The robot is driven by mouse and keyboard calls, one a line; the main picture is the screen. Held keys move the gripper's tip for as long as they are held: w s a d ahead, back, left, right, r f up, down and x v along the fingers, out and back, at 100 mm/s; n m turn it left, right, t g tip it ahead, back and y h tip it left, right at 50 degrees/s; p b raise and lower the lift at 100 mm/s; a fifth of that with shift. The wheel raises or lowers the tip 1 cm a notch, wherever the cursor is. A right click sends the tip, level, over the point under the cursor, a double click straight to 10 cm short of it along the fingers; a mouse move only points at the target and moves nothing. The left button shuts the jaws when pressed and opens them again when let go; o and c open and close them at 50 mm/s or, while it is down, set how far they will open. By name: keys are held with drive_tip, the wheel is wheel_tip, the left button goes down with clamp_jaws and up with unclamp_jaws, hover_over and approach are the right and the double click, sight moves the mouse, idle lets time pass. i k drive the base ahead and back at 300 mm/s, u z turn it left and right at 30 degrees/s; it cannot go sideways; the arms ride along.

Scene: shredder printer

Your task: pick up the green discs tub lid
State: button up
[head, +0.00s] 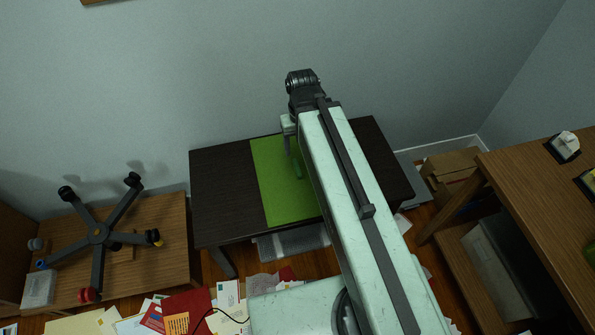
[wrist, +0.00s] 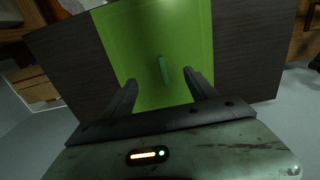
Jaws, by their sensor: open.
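A small dark-green piece (wrist: 163,69), seen as a narrow bar, is over the bright green mat (wrist: 115,30); I take it for the green discs tub lid. It also shows in the head view (head: 298,170), just below my gripper (head: 291,153). In the wrist view my gripper (wrist: 161,79) is open, with one finger on each side of the line toward the piece. The piece appears between and slightly beyond the fingertips, apart from both. I cannot tell whether it stands on edge or lies flat. My arm hides the mat's right part in the head view.
The mat lies on a dark table (head: 222,190) against a grey wall. An upturned chair base (head: 100,233) sits on a wooden surface at left. A wooden desk (head: 545,215) stands at right. Papers (head: 190,305) litter the floor in front. The table's left part is clear.

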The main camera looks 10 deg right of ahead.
sight(288, 195)
drive_tip(key=u, duration=0.5)
drive_tip(key=k, duration=0.55)
drive_tip(key=u, duration=1.25)
drive_tip(key=i, duration=1)
drive_tip(key=z, duration=0.05)
